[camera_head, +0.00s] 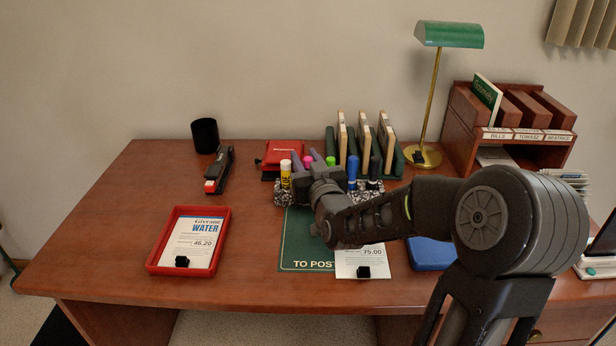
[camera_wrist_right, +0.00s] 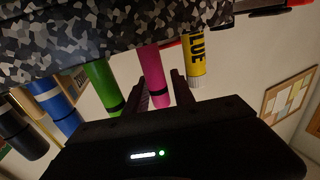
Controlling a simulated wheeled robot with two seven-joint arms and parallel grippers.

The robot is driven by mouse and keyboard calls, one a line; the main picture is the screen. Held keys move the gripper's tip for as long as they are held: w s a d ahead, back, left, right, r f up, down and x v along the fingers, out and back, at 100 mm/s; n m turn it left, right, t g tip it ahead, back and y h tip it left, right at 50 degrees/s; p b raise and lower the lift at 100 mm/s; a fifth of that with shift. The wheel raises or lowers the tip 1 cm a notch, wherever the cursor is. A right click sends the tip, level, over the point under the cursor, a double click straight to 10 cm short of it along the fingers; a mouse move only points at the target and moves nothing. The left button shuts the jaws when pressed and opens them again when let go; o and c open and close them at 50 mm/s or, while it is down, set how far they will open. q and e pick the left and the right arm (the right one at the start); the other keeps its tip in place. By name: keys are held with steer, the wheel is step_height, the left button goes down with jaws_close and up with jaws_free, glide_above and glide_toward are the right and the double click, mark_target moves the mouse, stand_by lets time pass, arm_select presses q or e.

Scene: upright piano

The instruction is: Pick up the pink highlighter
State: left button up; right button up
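The pink highlighter (camera_head: 308,162) stands upright in a speckled black-and-white pen holder (camera_head: 283,194), between a yellow glue stick (camera_head: 285,173) and a green marker (camera_head: 331,161). My right gripper (camera_head: 305,156) is open at the holder, with one finger on each side of the pink highlighter. In the right wrist view, the pink highlighter (camera_wrist_right: 151,66) shows between the fingers (camera_wrist_right: 162,88); the glue stick (camera_wrist_right: 194,60) and green marker (camera_wrist_right: 103,86) are just outside them. I cannot tell whether a finger touches it. My left gripper is not in view.
A stapler (camera_head: 220,168), black cup (camera_head: 205,135) and red tray (camera_head: 226,240) lie left. A green lamp (camera_head: 449,36) stands right.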

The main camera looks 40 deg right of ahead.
steer(key=shift+w+d, duration=0.15)
steer(key=shift+w, duration=0.25)
jaws_close()
stand_by(0.4)
